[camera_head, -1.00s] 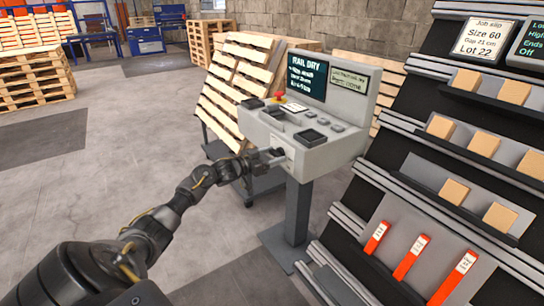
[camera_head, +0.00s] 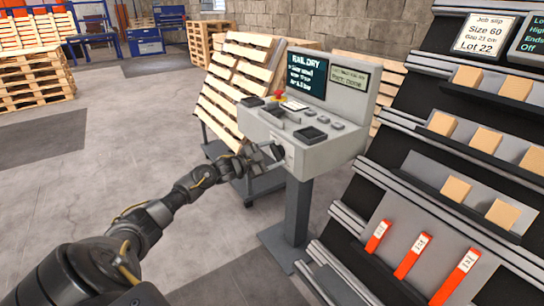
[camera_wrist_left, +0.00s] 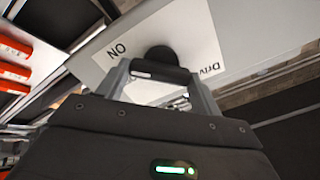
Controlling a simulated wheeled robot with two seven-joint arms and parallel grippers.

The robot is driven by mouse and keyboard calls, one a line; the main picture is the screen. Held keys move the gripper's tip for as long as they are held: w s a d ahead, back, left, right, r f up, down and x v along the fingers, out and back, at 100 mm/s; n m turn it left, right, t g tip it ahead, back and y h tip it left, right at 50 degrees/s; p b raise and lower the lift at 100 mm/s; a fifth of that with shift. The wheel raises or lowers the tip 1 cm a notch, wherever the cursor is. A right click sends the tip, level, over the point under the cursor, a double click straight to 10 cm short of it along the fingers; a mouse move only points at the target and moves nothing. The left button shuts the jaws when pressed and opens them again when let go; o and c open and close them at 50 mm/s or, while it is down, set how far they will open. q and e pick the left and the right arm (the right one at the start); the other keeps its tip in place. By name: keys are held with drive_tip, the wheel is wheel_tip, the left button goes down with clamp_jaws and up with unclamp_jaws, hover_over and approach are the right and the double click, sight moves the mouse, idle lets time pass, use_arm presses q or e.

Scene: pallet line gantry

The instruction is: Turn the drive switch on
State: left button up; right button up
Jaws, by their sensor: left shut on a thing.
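The drive switch (camera_wrist_left: 160,58) is a black knob with a dark bar handle on a white label plate (camera_wrist_left: 195,35). In the wrist view, which shows it turned over, the plate reads "ON" and part of "Drive". The plate is on the front face of the grey control console (camera_head: 328,152). My left gripper (camera_head: 272,153) is at that face, and its two grey fingers stand on either side of the handle in the wrist view (camera_wrist_left: 163,82). It is shut on the switch handle. In the head view the gripper mostly hides the switch. My right gripper is not in view.
The console has a dark screen (camera_head: 306,75), a small display (camera_head: 348,78), a red button (camera_head: 279,95) and black pads. A sloped rack (camera_head: 400,160) with wooden blocks and orange-red pieces stands close on the right. Pallets (camera_head: 243,75) lean behind.

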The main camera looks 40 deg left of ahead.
use_arm(q)
drive_tip(key=m+b, duration=0.1)
drive_tip(key=m, duration=0.2)
drive_tip(key=shift+f, duration=0.15)
drive_tip(key=m+b, duration=0.1)
drive_tip(key=m, duration=0.1)
drive_tip(key=shift+d+f+m, duration=0.1)
drive_tip(key=shift+m, duration=0.2)
drive_tip(key=shift+m+b, duration=0.85)
drive_tip(key=shift+m, duration=1.15)
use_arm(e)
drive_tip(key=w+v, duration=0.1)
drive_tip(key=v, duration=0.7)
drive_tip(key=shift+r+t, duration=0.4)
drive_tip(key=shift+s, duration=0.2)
use_arm(q)
drive_tip(key=o, duration=1)
drive_tip(key=shift+s, duration=0.1)
